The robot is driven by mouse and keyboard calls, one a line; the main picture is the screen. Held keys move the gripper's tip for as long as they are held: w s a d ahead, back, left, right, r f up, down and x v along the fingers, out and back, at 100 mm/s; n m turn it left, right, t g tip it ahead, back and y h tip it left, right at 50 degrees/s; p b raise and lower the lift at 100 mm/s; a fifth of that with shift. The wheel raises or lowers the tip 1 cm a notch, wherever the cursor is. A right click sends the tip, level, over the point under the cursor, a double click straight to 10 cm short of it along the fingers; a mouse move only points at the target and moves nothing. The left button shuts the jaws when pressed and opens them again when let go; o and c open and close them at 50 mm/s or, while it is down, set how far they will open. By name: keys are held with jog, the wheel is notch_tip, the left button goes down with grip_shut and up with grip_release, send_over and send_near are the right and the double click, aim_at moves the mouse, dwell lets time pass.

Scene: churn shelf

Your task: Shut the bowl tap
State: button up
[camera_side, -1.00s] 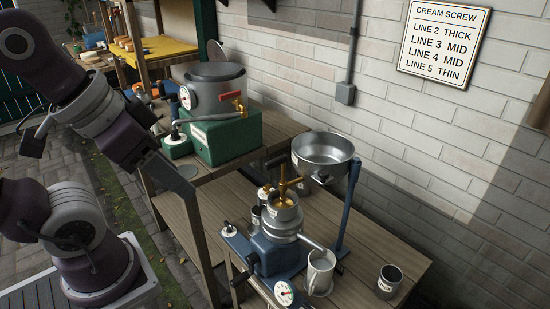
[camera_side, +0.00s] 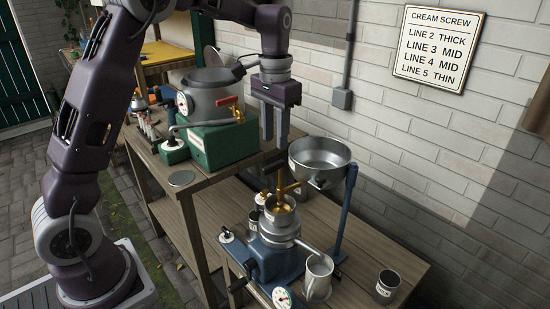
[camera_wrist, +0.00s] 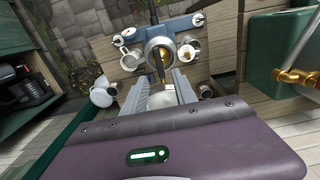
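The silver bowl (camera_side: 320,150) stands on a blue post at the right of the lower bench. A brass fitting with a crossbar (camera_side: 281,188) stands over the blue-based separator (camera_side: 272,250), left of and below the bowl. I cannot tell which way any tap handle on it is turned. My gripper (camera_side: 276,140) hangs fingers down, left of and above the bowl, with a gap between its fingers. It touches nothing that I can see. In the wrist view its fingers are apart, and the brass fitting (camera_wrist: 160,65) shows beyond them.
A green-based vat (camera_side: 210,95) with a red-levered brass tap (camera_side: 237,112) stands on the higher bench to the left. A mug (camera_side: 318,275) and a small can (camera_side: 386,285) are near the front edge. A wall sign (camera_side: 440,46) reads "CREAM SCREW".

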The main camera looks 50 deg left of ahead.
aim_at(275, 164)
notch_tip(275, 164, down, 7)
jog(key=shift+r, duration=0.15)
jog(key=shift+c, duration=0.2)
grip_shut()
